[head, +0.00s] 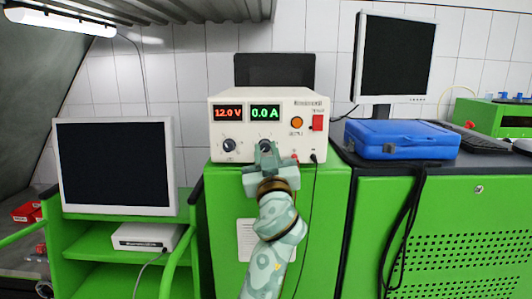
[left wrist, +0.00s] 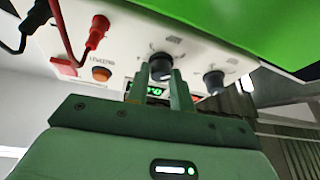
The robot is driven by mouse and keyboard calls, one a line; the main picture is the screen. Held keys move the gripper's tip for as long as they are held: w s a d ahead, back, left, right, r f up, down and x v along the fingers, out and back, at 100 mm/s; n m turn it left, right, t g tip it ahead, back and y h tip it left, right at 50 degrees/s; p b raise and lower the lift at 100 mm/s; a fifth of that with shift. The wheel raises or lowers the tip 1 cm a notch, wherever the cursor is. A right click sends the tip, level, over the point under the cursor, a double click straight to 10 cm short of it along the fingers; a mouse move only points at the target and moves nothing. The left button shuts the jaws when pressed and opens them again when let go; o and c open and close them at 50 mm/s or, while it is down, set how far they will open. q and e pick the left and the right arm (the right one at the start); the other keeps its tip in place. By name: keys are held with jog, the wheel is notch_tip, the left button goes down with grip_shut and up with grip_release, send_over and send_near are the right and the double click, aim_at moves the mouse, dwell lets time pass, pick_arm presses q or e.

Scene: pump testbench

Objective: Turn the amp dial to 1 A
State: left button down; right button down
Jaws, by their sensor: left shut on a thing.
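The white power supply (head: 268,108) stands on a green cabinet. Its red display (head: 228,113) reads 12.0 V and its green display (head: 264,113) reads 0.0 A. The dark amp dial (head: 265,146) is under the green display, partly hidden by my left gripper (head: 266,157). In the left wrist view, which is upside down, the amp dial (left wrist: 161,65) sits between the fingertips of my left gripper (left wrist: 161,78), which is shut on it. The other dial, the volt dial (head: 229,145), is to its left in the head view and free; it also shows in the left wrist view (left wrist: 213,80). My right gripper is not in view.
A red switch (head: 318,123) and an orange button (head: 297,123) are on the panel's right. A red plug (left wrist: 97,32) and a black plug (head: 313,158) with cables sit low right of the amp dial. A blue case (head: 400,139) is at right, a monitor (head: 115,165) at left.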

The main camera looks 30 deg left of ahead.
pick_arm(q)
jog(key=m+p, duration=0.1)
jog(key=m, duration=0.1)
jog(key=shift+a+m+t+h, duration=0.1)
jog(key=shift+m+t+h, duration=0.2)
jog(key=shift+t+h, duration=0.1)
jog(key=shift+s+r+m+t+h+p, duration=0.15)
jog(key=shift+m+t+h+p, duration=0.25)
jog(key=shift+m+p, duration=0.5)
jog(key=m+t+h+p, duration=0.1)
jog(key=m+h+p, duration=0.1)
jog(key=m+p, duration=0.1)
jog(key=m+h+p, duration=0.2)
jog(key=m+p, duration=0.1)
jog(key=m, duration=0.3)
jog(key=shift+a+r+t, duration=0.1)
jog(key=shift+a+t, duration=0.1)
jog(key=shift+t, duration=0.2)
jog(key=shift+m+h+p, duration=0.8)
jog(key=shift+m+p, duration=0.35)
jog(key=shift+m, duration=0.05)
jog(key=c, duration=1.2)
grip_release()
jog(key=shift+a+f, duration=0.1)
jog(key=shift+f, duration=0.15)
